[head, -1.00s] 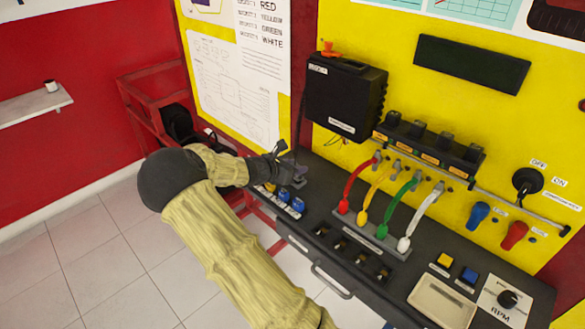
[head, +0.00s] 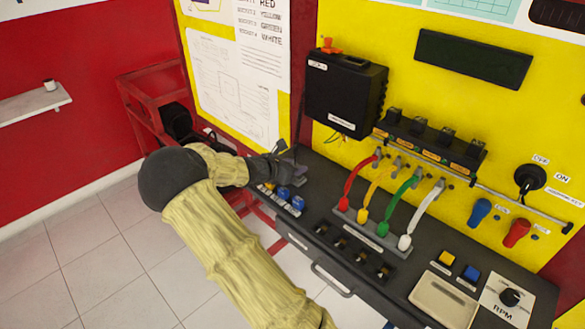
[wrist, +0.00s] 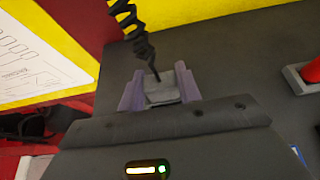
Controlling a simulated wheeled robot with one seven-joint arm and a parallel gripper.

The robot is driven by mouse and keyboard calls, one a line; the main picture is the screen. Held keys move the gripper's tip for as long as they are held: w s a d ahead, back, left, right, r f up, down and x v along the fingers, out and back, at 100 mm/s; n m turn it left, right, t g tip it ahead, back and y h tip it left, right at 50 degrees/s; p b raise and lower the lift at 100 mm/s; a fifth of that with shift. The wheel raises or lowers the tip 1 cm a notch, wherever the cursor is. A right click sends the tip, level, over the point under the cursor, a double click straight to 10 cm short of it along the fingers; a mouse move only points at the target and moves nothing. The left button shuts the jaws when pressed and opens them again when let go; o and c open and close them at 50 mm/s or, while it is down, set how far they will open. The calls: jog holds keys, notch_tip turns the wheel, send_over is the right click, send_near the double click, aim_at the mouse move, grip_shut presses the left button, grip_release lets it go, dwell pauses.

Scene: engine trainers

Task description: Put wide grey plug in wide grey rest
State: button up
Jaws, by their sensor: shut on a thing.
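My gripper (wrist: 158,82) is shut on the wide grey plug (wrist: 161,92), a small grey block between its two purple-grey fingers in the wrist view. A black coiled cable runs up from the plug. In the head view my gripper (head: 287,172) is low over the far left end of the dark bench top, beside the yellow panel. The plug is too small and covered to make out clearly there. I cannot make out the wide grey rest in either view. I cannot tell whether the plug touches the bench.
Blue knobs (head: 291,199) stand at the bench's left front edge, close to my gripper. A grey strip (head: 374,234) with red, yellow, green and white leads stands to the right. A black box (head: 343,95) hangs on the yellow panel. Bare bench (wrist: 235,60) lies right of the plug.

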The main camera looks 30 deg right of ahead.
jog(key=shift+f, duration=0.15)
jog(key=o, duration=0.8)
jog(key=shift+c, duration=0.2)
jog(key=shift+w+r+v, duration=0.1)
jog(key=shift+r+v, duration=0.05)
jog(key=shift+v, duration=0.7)
jog(key=shift+w+r+v, duration=0.15)
jog(key=shift+v, duration=0.75)
jog(key=shift+s+a+r+p, duration=0.1)
jog(key=shift+a+r+p, duration=0.05)
jog(key=shift+p, duration=0.15)
jog(key=shift+s+a+r, duration=0.15)
jog(key=shift+s+r, duration=0.15)
jog(key=shift+r, duration=0.05)
notch_tip(320, 180, up, 4)
jog(key=shift+a+f+p, duration=0.1)
jog(key=shift+p, duration=0.45)
